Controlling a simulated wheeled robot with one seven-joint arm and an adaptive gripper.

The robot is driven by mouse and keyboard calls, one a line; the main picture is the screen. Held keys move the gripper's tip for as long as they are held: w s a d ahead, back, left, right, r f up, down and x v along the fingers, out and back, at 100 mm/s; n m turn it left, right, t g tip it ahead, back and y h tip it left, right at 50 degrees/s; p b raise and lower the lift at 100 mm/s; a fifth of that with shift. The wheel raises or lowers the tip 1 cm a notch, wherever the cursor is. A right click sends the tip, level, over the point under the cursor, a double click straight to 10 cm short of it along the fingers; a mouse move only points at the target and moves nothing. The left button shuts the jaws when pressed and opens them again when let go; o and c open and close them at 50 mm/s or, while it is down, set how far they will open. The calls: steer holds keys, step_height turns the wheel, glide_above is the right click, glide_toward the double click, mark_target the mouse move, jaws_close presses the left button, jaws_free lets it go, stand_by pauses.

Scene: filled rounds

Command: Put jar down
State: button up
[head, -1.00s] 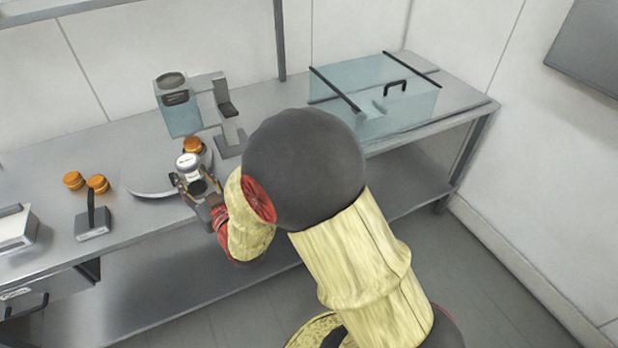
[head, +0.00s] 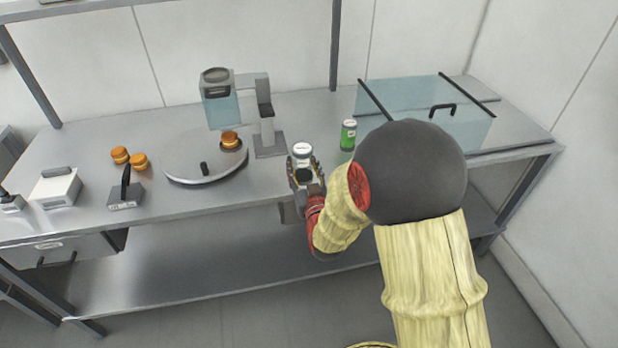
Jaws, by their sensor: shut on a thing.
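A small jar with a white lid (head: 302,149) is held in my gripper (head: 305,168) in the head view. The jaws are shut on it, and the jar looks upright. It is over or at the front part of the steel table (head: 225,193), right of the round plate. I cannot tell whether its base touches the tabletop, as the gripper hides its lower part.
A green jar (head: 348,136) stands right of my gripper, near a glass case (head: 425,108). A dispenser (head: 221,100) on a stand is behind the round plate (head: 205,179), which bears an orange-brown round (head: 230,140). Two more rounds (head: 129,158) lie left.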

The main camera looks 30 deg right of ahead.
steer(key=w+d+f+b, duration=0.1)
steer(key=w+f, duration=0.1)
steer(key=w+d+f, duration=0.2)
steer(key=w+d+f+b, duration=0.1)
steer(key=w+f, duration=0.1)
steer(key=f, duration=0.1)
steer(key=shift+w+d+b, duration=0.3)
steer(key=shift+w+d, duration=0.1)
steer(key=shift+w+d+f+b, duration=0.1)
steer(key=shift+f+b, duration=0.6)
steer(key=shift+f, duration=1.05)
steer(key=shift+f, duration=0.2)
steer(key=o, duration=1.3)
steer(key=shift+c, duration=0.2)
steer(key=shift+o, duration=0.3)
